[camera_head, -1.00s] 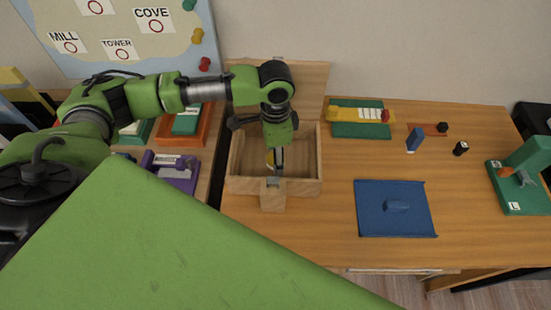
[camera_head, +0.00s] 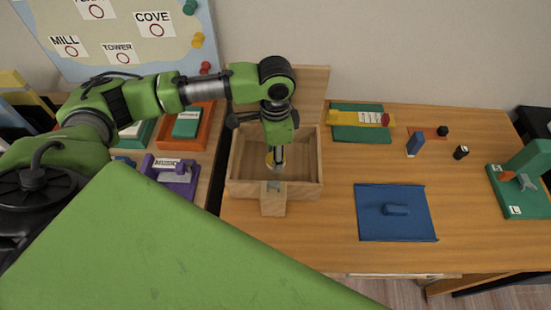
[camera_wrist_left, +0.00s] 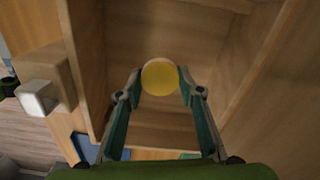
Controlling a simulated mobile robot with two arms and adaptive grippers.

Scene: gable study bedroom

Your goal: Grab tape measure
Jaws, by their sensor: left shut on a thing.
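The tape measure, a yellow round disc (camera_wrist_left: 160,77), sits between the two fingertips of my left gripper (camera_wrist_left: 158,85) in the left wrist view. In the head view it is a small yellow patch (camera_head: 269,160), partly hidden by the fingers. My left gripper (camera_head: 276,162) points down into the open wooden box (camera_head: 308,188) and is shut on the disc. The box walls surround it in the wrist view. I cannot tell whether the disc touches the box floor. My right gripper is not in view.
The box lid (camera_head: 312,90) stands open behind. A blue mat (camera_head: 370,222) with a small blue block (camera_head: 397,210) lies to the right, and a green stand (camera_head: 525,180) is farther right. An orange tray (camera_head: 207,118) and a purple holder (camera_head: 180,186) are left of the box.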

